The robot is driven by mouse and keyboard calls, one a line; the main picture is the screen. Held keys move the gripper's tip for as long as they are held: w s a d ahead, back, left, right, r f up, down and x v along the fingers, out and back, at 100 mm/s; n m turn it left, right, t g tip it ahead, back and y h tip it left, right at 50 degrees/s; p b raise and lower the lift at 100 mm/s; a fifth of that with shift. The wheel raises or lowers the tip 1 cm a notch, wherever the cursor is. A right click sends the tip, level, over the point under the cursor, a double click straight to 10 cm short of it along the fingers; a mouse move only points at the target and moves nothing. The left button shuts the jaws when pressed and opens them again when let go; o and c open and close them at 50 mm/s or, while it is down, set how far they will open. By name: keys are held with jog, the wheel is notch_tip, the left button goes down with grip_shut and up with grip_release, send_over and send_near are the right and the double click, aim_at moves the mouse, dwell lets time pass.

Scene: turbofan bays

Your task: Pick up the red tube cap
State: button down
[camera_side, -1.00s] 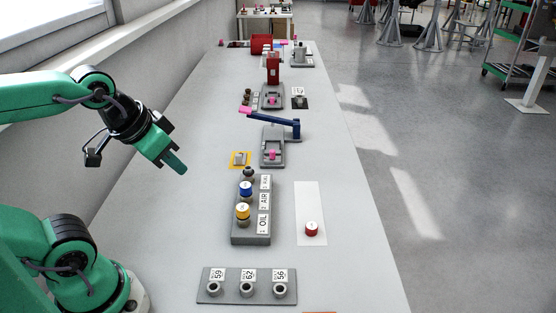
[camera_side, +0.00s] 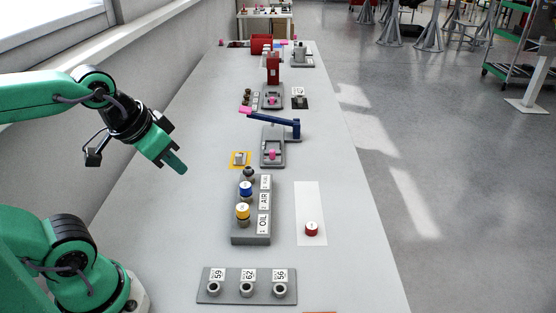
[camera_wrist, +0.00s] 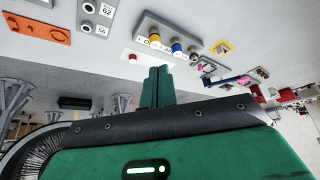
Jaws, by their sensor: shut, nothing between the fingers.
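The red tube cap (camera_side: 311,229) sits on the near end of a white strip (camera_side: 310,200) on the grey bench. It also shows in the wrist view (camera_wrist: 132,57), small, just left of my fingertips. My gripper (camera_side: 179,167) is green, shut and empty. It hangs above the left part of the bench, up and left of the cap and well apart from it. In the wrist view its two fingers (camera_wrist: 158,72) are together.
A grey block (camera_side: 251,222) labelled OIL and AIR, with yellow and blue caps, stands between my gripper and the red cap. A plate with several numbered fittings (camera_side: 247,290) lies in front. A blue lever fixture (camera_side: 272,130) stands behind. The bench right of the strip is clear.

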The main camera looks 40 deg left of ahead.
dwell(0.3)
jog(key=c, duration=1)
grip_release()
jog(key=shift+w, duration=0.1)
jog(key=w+d+g, duration=0.2)
jog(key=w+d, duration=0.1)
jog(key=w, duration=0.5)
jog(key=w+d+f+g, duration=0.1)
jog(key=w+d+f, duration=0.2)
jog(key=w+f, duration=0.2)
jog(key=w+d+f+g, duration=0.1)
jog(key=w+d+f, duration=0.3)
jog(key=w+f, duration=0.1)
jog(key=w+d+f+g, duration=0.1)
jog(key=w+d+f, duration=0.2)
jog(key=w+f, duration=0.2)
jog(key=shift+w+d+f+g, duration=0.2)
jog(key=shift+w+d+g, duration=0.15)
jog(key=shift+w, duration=0.35)
jog(key=shift+w+d+f, duration=0.15)
jog(key=shift+f, duration=0.15)
